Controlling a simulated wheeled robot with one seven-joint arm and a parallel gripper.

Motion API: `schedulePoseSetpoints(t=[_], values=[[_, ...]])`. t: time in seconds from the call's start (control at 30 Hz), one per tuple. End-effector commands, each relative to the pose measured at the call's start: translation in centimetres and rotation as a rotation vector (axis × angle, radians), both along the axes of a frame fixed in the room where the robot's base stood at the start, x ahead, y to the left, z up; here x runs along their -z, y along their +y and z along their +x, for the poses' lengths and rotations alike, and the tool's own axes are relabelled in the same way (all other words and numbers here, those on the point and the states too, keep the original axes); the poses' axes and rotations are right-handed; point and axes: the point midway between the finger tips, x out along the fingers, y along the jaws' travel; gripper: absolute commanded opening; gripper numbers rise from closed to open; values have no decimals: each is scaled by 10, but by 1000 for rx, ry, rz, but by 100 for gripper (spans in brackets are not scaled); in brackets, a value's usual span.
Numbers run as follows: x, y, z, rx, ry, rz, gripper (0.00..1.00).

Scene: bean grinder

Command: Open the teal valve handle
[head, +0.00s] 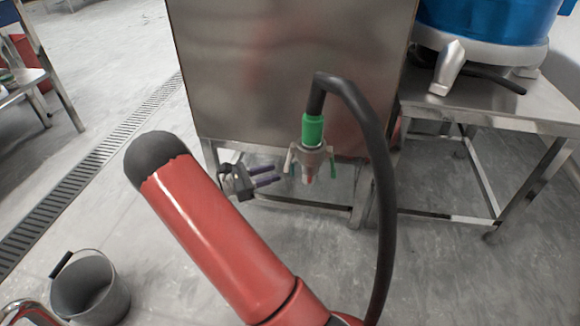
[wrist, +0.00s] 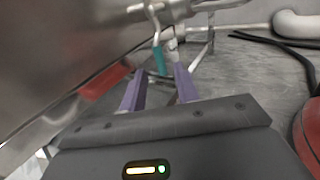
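The teal valve handle (wrist: 159,60) hangs from a pale lever under a metal pipe in the wrist view. It appears between the far ends of my two purple fingers. My gripper (wrist: 160,71) has its fingers apart with a gap between them, and nothing is held. In the head view my gripper (head: 276,174) points right, just left of the grey valve fitting (head: 312,157). Contact cannot be made out.
A steel cabinet (head: 290,60) stands behind the fitting. A black hose (head: 382,190) with a green collar (head: 313,130) loops down on the right. A red part (wrist: 104,82) lies left of the fingers in the wrist view. A bucket (head: 90,288) stands at lower left.

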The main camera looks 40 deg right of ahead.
Motion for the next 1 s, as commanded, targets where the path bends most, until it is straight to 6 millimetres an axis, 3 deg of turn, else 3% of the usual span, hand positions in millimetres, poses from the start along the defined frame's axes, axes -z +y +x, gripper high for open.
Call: schedulePoseSetpoints(t=[0.6, 0.93, 1.0], values=[[2, -72, -19, -4, 11, -9, 31], [1, -76, -20, -6, 11, -9, 31], [1, -76, -20, -6, 11, -9, 22]])
